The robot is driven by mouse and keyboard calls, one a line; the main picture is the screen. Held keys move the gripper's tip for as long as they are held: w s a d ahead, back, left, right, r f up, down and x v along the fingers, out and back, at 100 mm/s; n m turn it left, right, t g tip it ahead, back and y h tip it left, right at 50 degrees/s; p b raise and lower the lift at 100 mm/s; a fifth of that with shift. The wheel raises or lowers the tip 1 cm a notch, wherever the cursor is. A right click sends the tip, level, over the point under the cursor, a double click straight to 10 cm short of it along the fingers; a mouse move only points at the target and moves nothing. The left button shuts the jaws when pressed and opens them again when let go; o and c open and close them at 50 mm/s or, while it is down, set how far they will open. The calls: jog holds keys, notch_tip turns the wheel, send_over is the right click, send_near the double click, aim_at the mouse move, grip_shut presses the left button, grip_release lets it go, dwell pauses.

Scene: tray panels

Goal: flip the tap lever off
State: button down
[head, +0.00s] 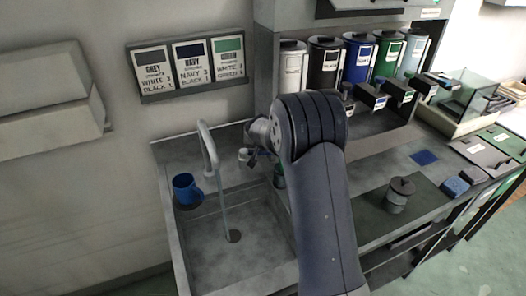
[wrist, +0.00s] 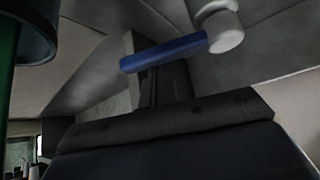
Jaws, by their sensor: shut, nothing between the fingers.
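The grey tap (head: 208,148) arches over the sink at the left in the head view. A thin stream of water (head: 224,205) runs from its spout toward the drain. The blue tap lever (wrist: 165,52) sticks out leftward from a pale round hub (wrist: 225,32) in the wrist view. My gripper (wrist: 155,85) is shut and empty, with its dark fingers close to the lever and partly hidden by it. I cannot tell whether they touch. In the head view my arm hides most of the gripper and the area around the lever.
The sink basin (head: 240,262) lies below the tap, with a blue mug (head: 187,188) at its left edge. Several coloured canisters, including a blue one (head: 358,60), stand behind the counter. A lidded grey pot (head: 400,195) stands to the right of my arm.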

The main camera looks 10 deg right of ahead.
aim_at(264, 154)
jog(key=m+b, duration=0.1)
jog(key=b, duration=0.1)
jog(key=h+b, duration=0.1)
jog(key=b, duration=0.1)
jog(key=shift+s+a+f+m, duration=0.1)
jog(key=shift+s+f+m, duration=0.15)
jog(key=shift+f+m, duration=0.15)
jog(key=shift+s+b, duration=0.2)
jog(key=shift+b, duration=0.75)
jog(key=shift+s+a+r+b, duration=0.15)
jog(key=shift+s+b, duration=0.1)
jog(key=shift+b, duration=0.9)
jog(key=m+b, duration=0.1)
jog(key=b, duration=0.1)
jog(key=s+m+g+h+b, duration=0.1)
jog(key=shift+s+a+m+h+b, duration=0.2)
jog(key=shift+a+m+h+b, duration=0.1)
jog(key=shift+b, duration=0.1)
jog(key=shift+s+a+r+m+g+h+b, duration=0.15)
jog(key=shift+s+m+g+h+b, duration=0.1)
jog(key=shift+m+g+b, duration=0.15)
jog(key=shift+s+a+f+m+g+h+b, duration=0.1)
jog(key=shift+s+a+m+g+h+b, duration=0.15)
jog(key=shift+m, duration=0.25)
jog(key=shift+s+r, duration=0.1)
jog(key=shift+s, duration=0.05)
jog(key=shift+s+a+b, duration=0.1)
jog(key=shift+b, duration=0.25)
jog(key=shift+r, duration=0.15)
